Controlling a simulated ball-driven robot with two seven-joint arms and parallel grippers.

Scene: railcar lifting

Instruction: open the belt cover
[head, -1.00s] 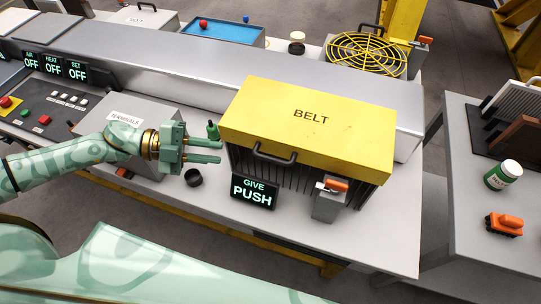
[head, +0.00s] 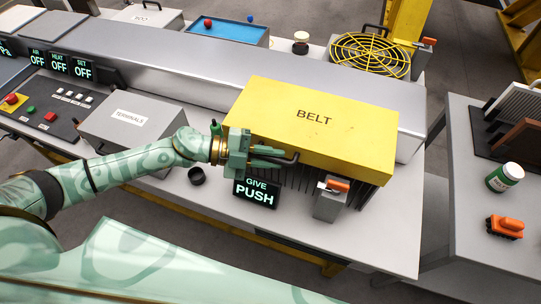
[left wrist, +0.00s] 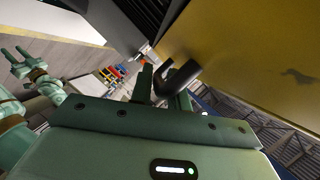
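The yellow belt cover (head: 320,112), marked BELT, lies closed over the finned housing (head: 340,187) in the head view. Its dark handle (head: 290,158) is on the front face. My left gripper (head: 277,158) is at the left part of the handle, fingers apart. In the left wrist view the dark handle (left wrist: 178,77) shows between or just beyond the fingers of my left gripper (left wrist: 163,92); I cannot tell if they touch it. The yellow cover (left wrist: 250,45) fills the upper right there. My right gripper (left wrist: 18,58) shows only in the left wrist view, apparently open and empty.
A GIVE PUSH sign (head: 256,191) stands just below the left gripper. A grey block with an orange-handled latch (head: 331,197) stands in front of the cover. The bench's front right is clear.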

